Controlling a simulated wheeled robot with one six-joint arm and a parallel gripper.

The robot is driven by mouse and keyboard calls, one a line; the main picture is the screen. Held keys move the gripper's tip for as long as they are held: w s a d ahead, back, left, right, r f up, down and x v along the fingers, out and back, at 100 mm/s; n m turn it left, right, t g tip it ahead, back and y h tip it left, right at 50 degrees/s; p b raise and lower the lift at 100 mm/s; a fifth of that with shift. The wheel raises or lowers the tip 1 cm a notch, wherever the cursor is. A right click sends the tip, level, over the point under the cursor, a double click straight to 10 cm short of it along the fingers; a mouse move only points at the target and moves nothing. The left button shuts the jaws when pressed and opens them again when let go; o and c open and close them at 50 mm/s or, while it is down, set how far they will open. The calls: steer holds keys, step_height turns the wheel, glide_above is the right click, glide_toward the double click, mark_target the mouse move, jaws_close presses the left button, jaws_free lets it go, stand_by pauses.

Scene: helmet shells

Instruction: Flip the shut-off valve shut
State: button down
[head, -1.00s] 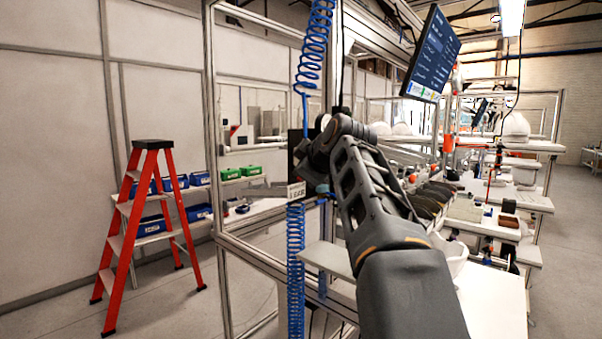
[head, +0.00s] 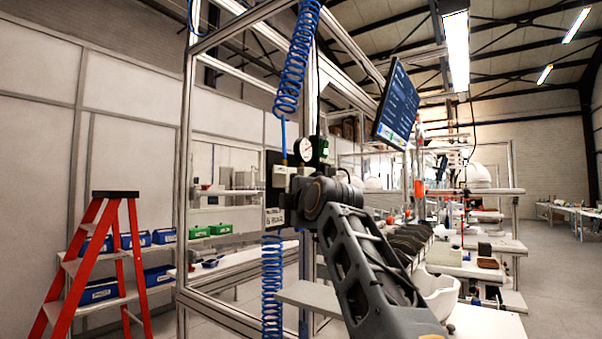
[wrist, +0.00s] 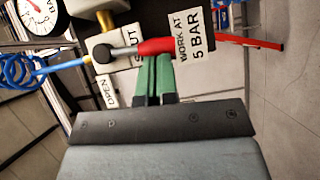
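The shut-off valve's lever has a red grip (wrist: 157,47) on a metal stem from a dark pivot. In the wrist view it points right, across the SHUT label (wrist: 128,58), which is partly covered. The OPEN label (wrist: 107,92) lies below the pivot. My gripper (wrist: 153,58) has green fingers pressed together, with their tips right at the red grip; I cannot tell whether they touch it. In the head view my wrist hides the lever, and the board with a pressure gauge (head: 305,148) shows behind it.
A blue coiled hose (head: 296,65) hangs above the board, and another coil (head: 272,285) hangs below. An aluminium frame (head: 186,190) stands at left, with a red stepladder (head: 95,265) beyond. A screen (head: 396,105) hangs at upper right. A "WORK AT 5 BAR" sign (wrist: 195,42) sits beside the lever.

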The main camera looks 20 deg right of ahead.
steer(key=shift+w+d+f, duration=0.2)
steer(key=shift+f, duration=0.1)
stand_by(0.4)
steer(key=s+a+b, duration=0.3)
steer(key=s, duration=1)
steer(key=shift+r, duration=0.25)
